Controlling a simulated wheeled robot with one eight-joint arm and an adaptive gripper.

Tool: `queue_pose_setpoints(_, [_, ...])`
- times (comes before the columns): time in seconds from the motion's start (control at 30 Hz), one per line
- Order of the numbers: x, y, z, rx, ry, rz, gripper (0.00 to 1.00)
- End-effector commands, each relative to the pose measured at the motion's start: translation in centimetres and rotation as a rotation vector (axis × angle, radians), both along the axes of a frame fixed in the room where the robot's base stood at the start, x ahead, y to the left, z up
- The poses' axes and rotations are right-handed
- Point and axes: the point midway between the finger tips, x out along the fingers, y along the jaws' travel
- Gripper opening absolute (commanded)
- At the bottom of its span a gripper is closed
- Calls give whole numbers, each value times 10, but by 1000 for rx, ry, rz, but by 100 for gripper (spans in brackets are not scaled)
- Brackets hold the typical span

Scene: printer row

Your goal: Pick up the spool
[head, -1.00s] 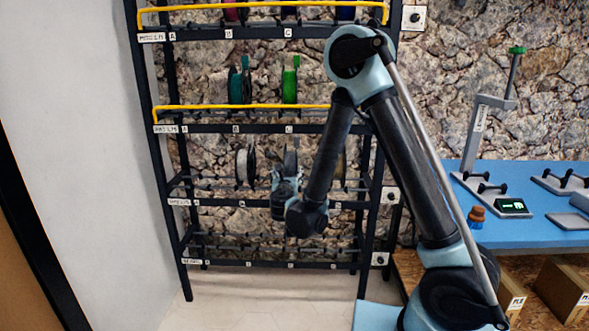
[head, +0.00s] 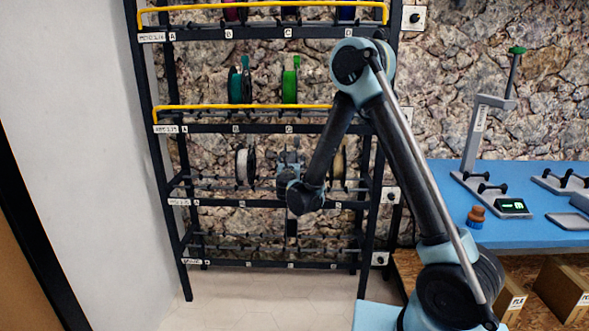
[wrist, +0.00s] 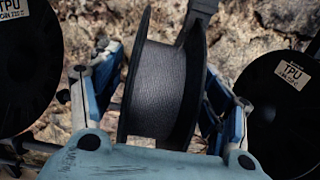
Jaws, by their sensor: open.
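A spool of dark grey filament with black flanges (wrist: 165,85) fills the middle of the wrist view, standing upright. My gripper (wrist: 170,90) is open, with one blue-and-grey finger on each side of this spool. I cannot tell whether the fingers touch the flanges. In the head view my gripper (head: 290,162) is at the third shelf level of the rack, between a white spool (head: 245,166) and a tan spool (head: 338,166). There my gripper and wrist mostly hide the grey spool.
Two black spools with TPU labels, left (wrist: 28,70) and right (wrist: 288,110), stand close beside the fingers. The dark rack (head: 240,202) has shelf bars above and below my gripper. Teal (head: 238,85) and green (head: 289,86) spools sit one level up. A blue table (head: 545,232) is at right.

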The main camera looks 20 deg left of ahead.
Motion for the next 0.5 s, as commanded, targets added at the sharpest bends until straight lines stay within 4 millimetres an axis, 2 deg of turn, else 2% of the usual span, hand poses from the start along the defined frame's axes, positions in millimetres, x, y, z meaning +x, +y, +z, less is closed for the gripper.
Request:
queue_pose_setpoints(0.03, [9,0,1,0,0,-3,70])
queue_pose_setpoints(0.17, [23,4,0,0,0,-1,70])
queue_pose_setpoints(0.4, [26,6,0,0,0,0,70])
queue_pose_setpoints(0.43, [26,6,0,0,0,0,68])
queue_pose_setpoints(0.5, [26,5,0,0,0,0,52])
